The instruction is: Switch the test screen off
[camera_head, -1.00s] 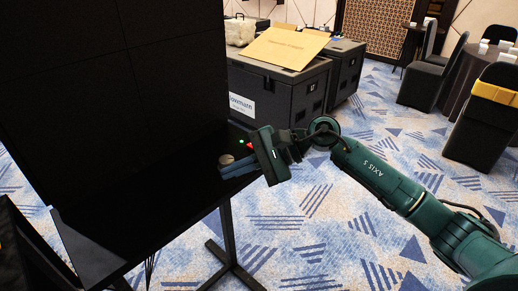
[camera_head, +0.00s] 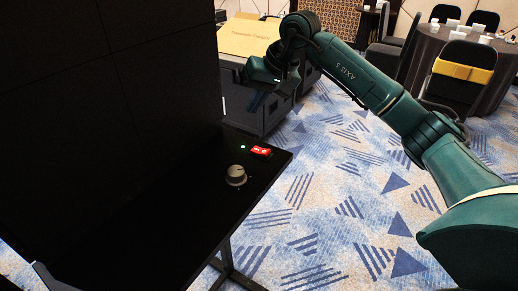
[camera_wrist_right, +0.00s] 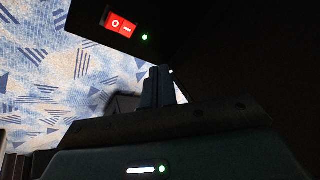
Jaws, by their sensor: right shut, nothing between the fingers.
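The red rocker switch (camera_head: 261,151) sits near the right end of a black shelf (camera_head: 185,215). It also shows in the right wrist view (camera_wrist_right: 119,24), with its O and dash marks. I cannot tell which side is pressed. A small green light (camera_head: 243,147) glows beside it. A grey round knob (camera_head: 236,175) stands nearer on the shelf. The tall panelled screen (camera_head: 70,100) above the shelf looks black. My right gripper (camera_head: 256,104) is shut and empty, above and behind the switch, apart from it. Its fingers (camera_wrist_right: 158,86) show together in the right wrist view. My left gripper is out of view.
A dark case (camera_head: 240,112) with a tan board (camera_head: 250,38) on it stands behind my right gripper. A round table (camera_head: 440,55) with dark chairs is at the back right. Blue-patterned carpet (camera_head: 330,215) lies open right of the shelf.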

